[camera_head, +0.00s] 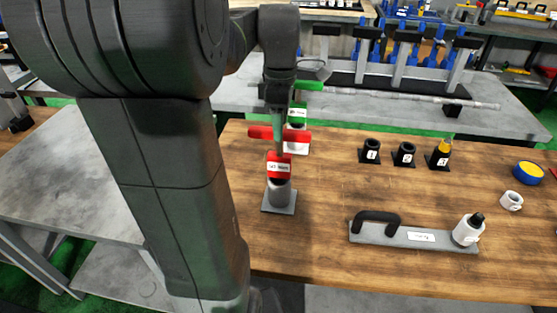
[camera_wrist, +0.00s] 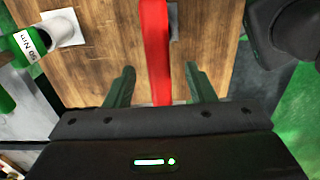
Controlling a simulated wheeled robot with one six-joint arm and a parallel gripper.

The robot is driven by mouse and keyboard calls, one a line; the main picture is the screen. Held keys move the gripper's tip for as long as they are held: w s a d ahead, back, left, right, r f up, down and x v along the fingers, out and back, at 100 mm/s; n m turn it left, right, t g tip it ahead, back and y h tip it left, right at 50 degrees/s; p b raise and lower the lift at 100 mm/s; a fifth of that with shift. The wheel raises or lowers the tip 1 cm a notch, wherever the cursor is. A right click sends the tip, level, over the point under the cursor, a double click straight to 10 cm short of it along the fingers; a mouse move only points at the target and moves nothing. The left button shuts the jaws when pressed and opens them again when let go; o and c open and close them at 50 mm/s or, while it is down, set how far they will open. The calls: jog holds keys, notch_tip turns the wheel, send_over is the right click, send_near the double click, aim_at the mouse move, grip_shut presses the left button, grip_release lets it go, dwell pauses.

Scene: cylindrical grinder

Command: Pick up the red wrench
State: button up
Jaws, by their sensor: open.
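The red wrench (camera_head: 279,165) stands upright in a grey holder (camera_head: 279,193) on the wooden table, with a red crossbar handle at its top and a white label on its front. My gripper (camera_head: 277,112) is at the crossbar in the head view and partly covers it. In the wrist view the red wrench's bar (camera_wrist: 155,45) runs between the two fingers of my open gripper (camera_wrist: 160,78), with a gap on each side.
A green wrench (camera_head: 298,112) stands close behind; its 50 Nm label (camera_wrist: 31,44) shows in the wrist view.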

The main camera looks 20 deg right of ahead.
jog(key=shift+a+f, duration=0.1)
jog(key=shift+f, duration=0.5)
send_over(279, 163)
jog(key=w, duration=0.1)
jog(key=shift+w+d+f, duration=0.1)
jog(key=shift+d+f, duration=0.05)
jog(key=shift+f, duration=1.05)
jog(key=shift+d+f, duration=0.15)
jog(key=shift+f, duration=1.05)
jog(key=shift+r, duration=0.1)
grip_shut()
